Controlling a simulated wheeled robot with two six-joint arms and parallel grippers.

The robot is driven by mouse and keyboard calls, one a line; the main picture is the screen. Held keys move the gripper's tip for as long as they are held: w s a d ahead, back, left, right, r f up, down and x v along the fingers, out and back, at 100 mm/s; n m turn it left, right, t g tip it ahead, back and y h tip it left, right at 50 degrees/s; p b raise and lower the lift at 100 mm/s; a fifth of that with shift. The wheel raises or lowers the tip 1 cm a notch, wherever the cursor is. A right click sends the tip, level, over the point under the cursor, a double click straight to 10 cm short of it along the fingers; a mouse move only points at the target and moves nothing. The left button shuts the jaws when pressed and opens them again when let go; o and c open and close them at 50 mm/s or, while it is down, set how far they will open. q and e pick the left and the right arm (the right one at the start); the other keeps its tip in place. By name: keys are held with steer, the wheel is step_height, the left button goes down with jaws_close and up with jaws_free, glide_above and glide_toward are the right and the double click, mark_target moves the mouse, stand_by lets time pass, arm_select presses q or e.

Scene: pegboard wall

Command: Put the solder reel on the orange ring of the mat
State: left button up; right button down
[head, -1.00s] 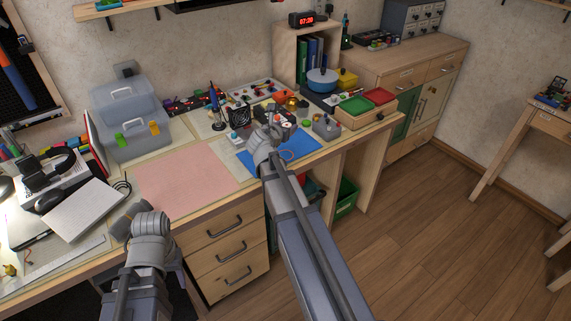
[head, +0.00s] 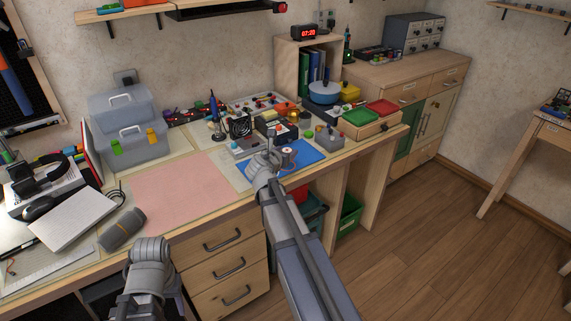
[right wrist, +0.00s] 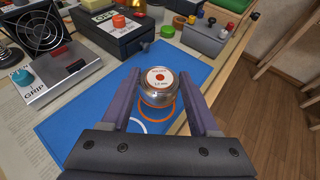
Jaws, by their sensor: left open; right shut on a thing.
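The solder reel (right wrist: 159,87), silvery with a white label and red centre, is between the two fingers of my right gripper (right wrist: 157,91), which is shut on it. The reel also shows in the head view (head: 287,154), just beyond my right gripper (head: 272,160). The orange ring (right wrist: 158,119) is on the blue mat (right wrist: 75,120), partly hidden behind the reel. The reel appears upright over the ring's far part; I cannot tell whether it touches the mat. My left gripper (head: 150,246) is open and empty near the desk's front edge, its fingers mostly hidden.
A white ring (right wrist: 134,126) lies left of the orange one. A small fan (right wrist: 42,33) and a black box (right wrist: 115,35) stand behind the mat, with a grey box (right wrist: 203,38) to its right. A pink mat (head: 180,188) lies clear on the desk.

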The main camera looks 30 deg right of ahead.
step_height(320, 180, down, 4)
steer(key=b, duration=0.3)
steer(key=shift+r, duration=0.25)
steer(key=shift+c, duration=0.7)
jaws_free()
